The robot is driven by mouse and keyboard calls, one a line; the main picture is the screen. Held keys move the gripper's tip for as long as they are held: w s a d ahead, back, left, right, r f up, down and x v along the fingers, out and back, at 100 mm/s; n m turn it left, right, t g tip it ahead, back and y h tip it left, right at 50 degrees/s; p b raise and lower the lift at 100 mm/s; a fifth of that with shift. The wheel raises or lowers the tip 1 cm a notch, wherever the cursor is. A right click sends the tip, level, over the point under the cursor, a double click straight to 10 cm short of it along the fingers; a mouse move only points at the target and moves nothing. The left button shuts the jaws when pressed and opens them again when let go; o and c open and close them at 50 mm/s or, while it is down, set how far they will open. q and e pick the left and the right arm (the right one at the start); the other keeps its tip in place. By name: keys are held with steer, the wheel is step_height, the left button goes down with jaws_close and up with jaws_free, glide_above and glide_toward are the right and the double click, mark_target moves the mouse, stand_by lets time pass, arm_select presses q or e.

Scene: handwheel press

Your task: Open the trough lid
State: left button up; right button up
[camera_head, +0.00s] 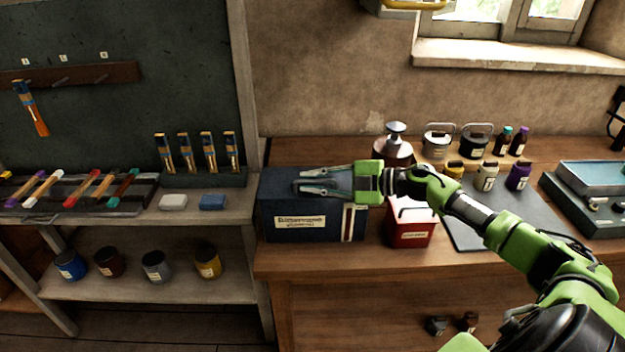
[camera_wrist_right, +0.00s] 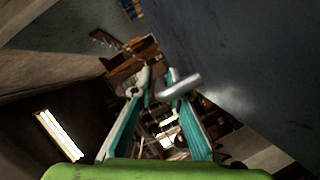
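The trough is a dark blue box (camera_head: 278,222) with a cream label on its front, standing at the left end of the wooden workbench. Its lid looks closed, though my right gripper covers part of the top. My right gripper (camera_head: 297,186) reaches in from the right, with its fingers pointing left over the box. In the right wrist view the fingers (camera_wrist_right: 158,78) stand apart. A short grey metal bar (camera_wrist_right: 183,86) shows at the right fingertip. I cannot tell whether they touch. A large blue-grey surface (camera_wrist_right: 250,60) fills the right. My left gripper is not in view.
A red box (camera_head: 410,235) stands just right of the trough, under my right arm. Several jars and bottles (camera_head: 487,177) and a metal vessel (camera_head: 394,150) stand behind. A shelf (camera_head: 130,283) with paint pots adjoins on the left.

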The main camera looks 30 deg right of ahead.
jaws_close()
steer(key=shift+r, duration=0.1)
